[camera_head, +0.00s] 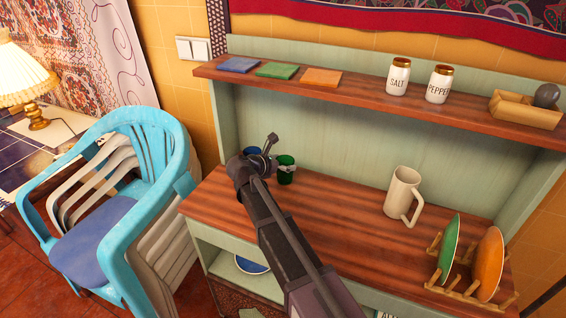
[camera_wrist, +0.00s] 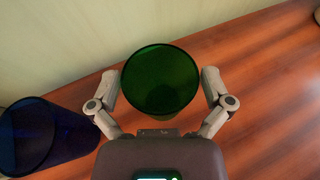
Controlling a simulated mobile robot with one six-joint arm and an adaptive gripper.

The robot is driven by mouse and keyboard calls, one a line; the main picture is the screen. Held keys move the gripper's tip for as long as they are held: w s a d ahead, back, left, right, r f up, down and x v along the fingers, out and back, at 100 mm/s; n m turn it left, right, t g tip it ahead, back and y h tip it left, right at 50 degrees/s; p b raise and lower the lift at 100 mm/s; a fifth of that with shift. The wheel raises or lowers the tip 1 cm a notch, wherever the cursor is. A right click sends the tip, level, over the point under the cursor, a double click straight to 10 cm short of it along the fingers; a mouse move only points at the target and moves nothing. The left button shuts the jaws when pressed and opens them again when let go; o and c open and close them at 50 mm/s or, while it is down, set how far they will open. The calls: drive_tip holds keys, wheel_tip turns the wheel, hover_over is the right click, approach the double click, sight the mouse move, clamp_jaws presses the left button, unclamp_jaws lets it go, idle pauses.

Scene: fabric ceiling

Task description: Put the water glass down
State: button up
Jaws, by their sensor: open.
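A dark green glass (camera_wrist: 160,82) stands on the wooden counter and shows in the head view (camera_head: 286,174) near the back left. My gripper (camera_wrist: 162,88) is open, with one finger on each side of the green glass. The fingers look apart from its sides or only just at them; I cannot tell if they touch. A dark blue glass (camera_wrist: 35,135) is left of the gripper, and part of it shows in the head view (camera_head: 252,151) behind my wrist. Which one is the water glass does not show.
On the counter (camera_head: 340,220) stand a cream mug (camera_head: 402,195) and a wooden rack (camera_head: 462,290) with a green and an orange plate. The shelf (camera_head: 340,87) above holds coasters, salt and pepper shakers and a wooden box. The counter between glasses and mug is clear.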

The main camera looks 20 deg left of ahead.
drive_tip(key=shift+r, duration=0.15)
drive_tip(key=shift+s+a+r+p, duration=0.2)
drive_tip(key=shift+s+r+p, duration=0.1)
drive_tip(key=shift+s+p, duration=0.15)
drive_tip(key=p+v, duration=0.4)
drive_tip(key=v, duration=0.7)
idle(0.6)
